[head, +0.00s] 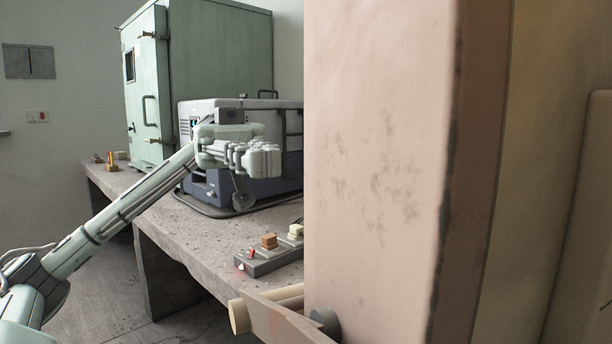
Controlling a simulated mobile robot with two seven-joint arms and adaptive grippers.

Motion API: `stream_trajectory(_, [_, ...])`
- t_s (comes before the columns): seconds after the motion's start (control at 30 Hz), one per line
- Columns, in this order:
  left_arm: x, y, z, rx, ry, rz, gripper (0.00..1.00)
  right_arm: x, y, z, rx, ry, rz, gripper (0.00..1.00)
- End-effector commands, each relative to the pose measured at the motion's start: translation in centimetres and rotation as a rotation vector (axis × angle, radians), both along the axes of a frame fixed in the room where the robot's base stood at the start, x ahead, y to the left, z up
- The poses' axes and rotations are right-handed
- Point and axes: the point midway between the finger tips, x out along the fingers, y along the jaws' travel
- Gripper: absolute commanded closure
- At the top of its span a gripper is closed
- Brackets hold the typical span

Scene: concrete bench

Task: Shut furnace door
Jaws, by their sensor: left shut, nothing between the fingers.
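A tall green metal cabinet (146,88) with a door handle, hinges and a small window stands on the bench at the back left; its door looks closed. In front of it is a blue-grey box unit (290,140) with a lighter top. I cannot tell for certain which of these is the furnace. My left gripper (263,160) is shut and empty, in front of the box unit and covering part of its front. I cannot tell whether it touches the unit. My right gripper is not in view.
A large pinkish panel (380,170) with a worn dark edge stands close on the right and hides the bench behind it. A grey block with small coloured parts (262,262) lies on the concrete bench (200,240).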

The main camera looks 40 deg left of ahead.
Motion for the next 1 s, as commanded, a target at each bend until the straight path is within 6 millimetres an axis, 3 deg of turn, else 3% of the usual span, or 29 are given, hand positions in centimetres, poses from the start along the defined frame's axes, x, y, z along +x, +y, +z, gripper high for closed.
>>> stream_trajectory(0.2, [-1.7,-4.5,-0.1,0.001,0.001,-0.003,1.00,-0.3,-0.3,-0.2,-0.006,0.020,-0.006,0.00])
stream_trajectory(0.43, [-2.8,-7.6,0.0,0.000,0.000,-0.002,1.00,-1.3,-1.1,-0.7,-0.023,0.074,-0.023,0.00])
stream_trajectory(1.0, [-3.0,-8.5,0.0,-0.002,0.001,0.001,1.00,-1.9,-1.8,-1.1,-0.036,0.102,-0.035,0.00])
